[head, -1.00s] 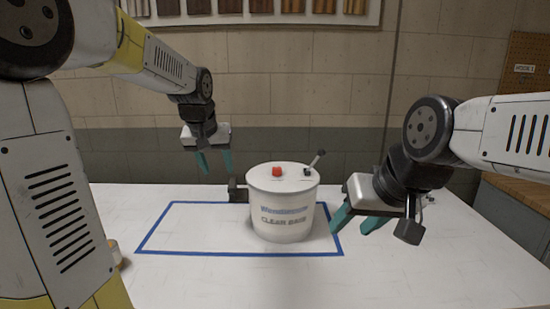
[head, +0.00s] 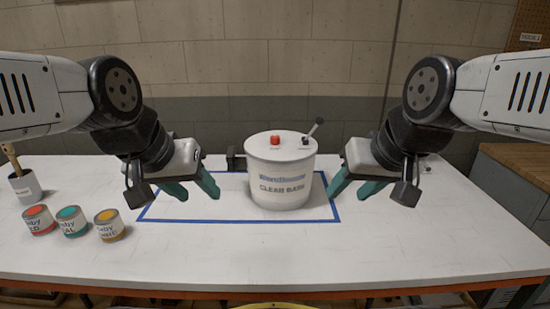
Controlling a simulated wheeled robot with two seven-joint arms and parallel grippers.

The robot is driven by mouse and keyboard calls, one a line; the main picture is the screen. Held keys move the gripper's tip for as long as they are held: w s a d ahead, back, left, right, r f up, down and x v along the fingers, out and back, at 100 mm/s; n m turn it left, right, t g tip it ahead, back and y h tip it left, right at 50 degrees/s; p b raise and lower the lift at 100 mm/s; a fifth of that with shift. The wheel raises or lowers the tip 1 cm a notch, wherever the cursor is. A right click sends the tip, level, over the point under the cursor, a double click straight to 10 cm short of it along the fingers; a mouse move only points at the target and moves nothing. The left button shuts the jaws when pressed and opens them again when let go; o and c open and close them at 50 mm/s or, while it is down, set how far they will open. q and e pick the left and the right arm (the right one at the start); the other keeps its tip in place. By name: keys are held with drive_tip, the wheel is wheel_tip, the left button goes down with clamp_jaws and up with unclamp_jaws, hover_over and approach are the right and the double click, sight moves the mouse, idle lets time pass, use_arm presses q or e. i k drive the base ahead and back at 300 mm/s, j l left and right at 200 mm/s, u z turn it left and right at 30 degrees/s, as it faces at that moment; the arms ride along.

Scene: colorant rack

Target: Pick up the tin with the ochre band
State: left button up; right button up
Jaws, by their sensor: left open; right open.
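The tin with the ochre band (head: 110,227) stands upright on the white table at the left, with an ochre top. It is the rightmost of three small tins in a row. The teal tin (head: 71,222) is beside it, and the red tin (head: 38,220) is at the far left. My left gripper (head: 196,190) is open and empty, above the table to the right of the ochre tin and beyond it. My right gripper (head: 352,190) is open and empty, to the right of the white bucket.
A white bucket labelled clear base (head: 281,172), with a red knob and a lever on top, stands inside a blue tape outline (head: 240,220). A cup with a brush (head: 25,187) stands behind the tins. The front of the table is clear. A wooden-topped cabinet (head: 520,160) is at the right.

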sight(109, 223)
drive_tip(key=u, duration=1.5)
